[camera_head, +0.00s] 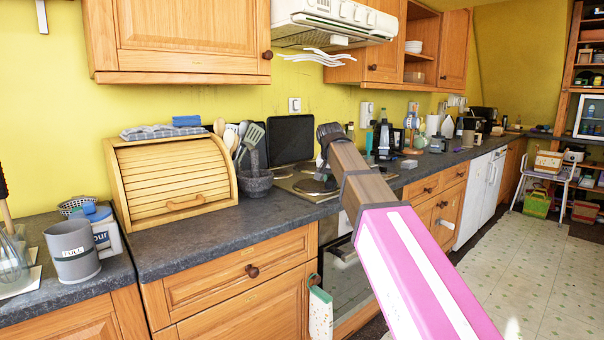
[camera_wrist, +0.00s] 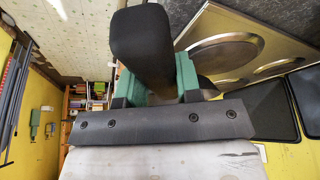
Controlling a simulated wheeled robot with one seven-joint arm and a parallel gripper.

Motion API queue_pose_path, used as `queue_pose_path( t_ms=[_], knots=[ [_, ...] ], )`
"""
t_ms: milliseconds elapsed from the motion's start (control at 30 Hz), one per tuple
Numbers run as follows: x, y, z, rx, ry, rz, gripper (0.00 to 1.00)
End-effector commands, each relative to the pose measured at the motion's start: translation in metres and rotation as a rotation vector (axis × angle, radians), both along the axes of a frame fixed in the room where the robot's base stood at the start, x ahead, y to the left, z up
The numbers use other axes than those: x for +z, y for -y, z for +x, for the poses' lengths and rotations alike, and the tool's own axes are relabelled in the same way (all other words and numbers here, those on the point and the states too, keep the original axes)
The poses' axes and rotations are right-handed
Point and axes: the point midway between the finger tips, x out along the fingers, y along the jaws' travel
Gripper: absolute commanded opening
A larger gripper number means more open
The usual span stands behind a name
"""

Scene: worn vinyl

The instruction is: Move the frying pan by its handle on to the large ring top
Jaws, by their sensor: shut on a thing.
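In the wrist view my gripper (camera_wrist: 155,84) has its green fingers on either side of a thick black handle (camera_wrist: 142,45), shut on it. The handle appears to be the frying pan's. Most of the pan is hidden in that view. In the head view my gripper (camera_head: 328,136) is over the steel hob, its fingers mostly hidden by the arm. A dark round shape (camera_head: 314,187) on or just above the hob may be the pan; I cannot tell whether it touches. The wrist view shows the hob's large ring top (camera_wrist: 226,56) beside the handle, bare where visible.
The steel hob (camera_head: 290,183) is set in the dark worktop. A stone mortar (camera_head: 255,183) with utensils stands left of it, beside a wooden bread bin (camera_head: 170,180). A cooker hood (camera_head: 335,22) hangs above. Bottles and appliances stand on the right.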

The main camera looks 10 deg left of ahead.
Motion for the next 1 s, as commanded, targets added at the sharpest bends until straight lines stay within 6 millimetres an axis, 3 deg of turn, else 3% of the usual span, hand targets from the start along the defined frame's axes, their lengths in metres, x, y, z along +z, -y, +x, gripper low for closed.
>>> queue_pose_path(
  t_ms=[33, 100, 333, 500, 1000],
  knots=[
    [0.006, -0.022, 0.005, 0.012, 0.005, 0.001, 0.0],
    [0.01, -0.046, 0.005, 0.023, 0.006, 0.0, 0.0],
    [0.018, -0.097, 0.002, 0.046, 0.008, -0.001, 0.0],
    [0.02, -0.108, 0.0, 0.049, 0.008, 0.0, 0.0],
    [0.018, -0.108, -0.001, 0.049, 0.013, -0.001, 0.0]
  ],
)
